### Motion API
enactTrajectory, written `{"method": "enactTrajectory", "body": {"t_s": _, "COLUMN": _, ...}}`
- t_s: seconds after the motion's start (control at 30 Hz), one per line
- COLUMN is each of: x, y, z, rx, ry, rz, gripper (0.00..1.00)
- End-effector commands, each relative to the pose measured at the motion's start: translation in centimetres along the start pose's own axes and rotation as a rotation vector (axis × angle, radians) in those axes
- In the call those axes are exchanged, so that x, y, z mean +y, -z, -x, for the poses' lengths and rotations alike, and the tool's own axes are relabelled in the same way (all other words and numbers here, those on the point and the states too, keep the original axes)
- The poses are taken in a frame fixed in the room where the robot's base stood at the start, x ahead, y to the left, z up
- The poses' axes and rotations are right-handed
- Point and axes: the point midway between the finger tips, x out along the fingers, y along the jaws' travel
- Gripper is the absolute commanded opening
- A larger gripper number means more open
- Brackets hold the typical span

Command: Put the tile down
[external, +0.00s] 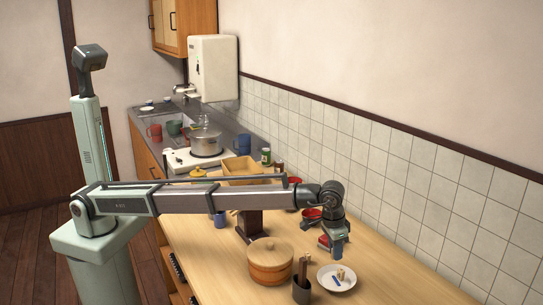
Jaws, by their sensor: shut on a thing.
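My gripper (336,254) points down just above a white plate (324,286) near the front right of the wooden counter. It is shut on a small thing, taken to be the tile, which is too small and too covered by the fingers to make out. On the plate lie a small blue piece (337,282) and some small pale pieces (342,272). I cannot tell from this view whether the gripper touches any of them.
A dark cup with sticks (301,290) stands left of the plate, beside a round lidded wooden tub (270,264). Red bowls (311,214) stand behind the gripper. A tiled wall (420,200) runs along the back. The counter right of the plate is clear.

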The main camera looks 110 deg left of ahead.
Motion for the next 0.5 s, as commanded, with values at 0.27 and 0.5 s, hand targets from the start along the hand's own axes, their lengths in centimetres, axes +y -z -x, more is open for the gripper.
{"method": "enactTrajectory", "body": {"t_s": 0.27, "x": 0.0, "y": 0.0, "z": -0.2, "rx": -0.001, "ry": -0.021, "rz": -0.14, "gripper": 0.0}}
{"method": "enactTrajectory", "body": {"t_s": 0.5, "x": 0.0, "y": -0.4, "z": -2.8, "rx": -0.002, "ry": -0.022, "rz": -0.15, "gripper": 0.0}}
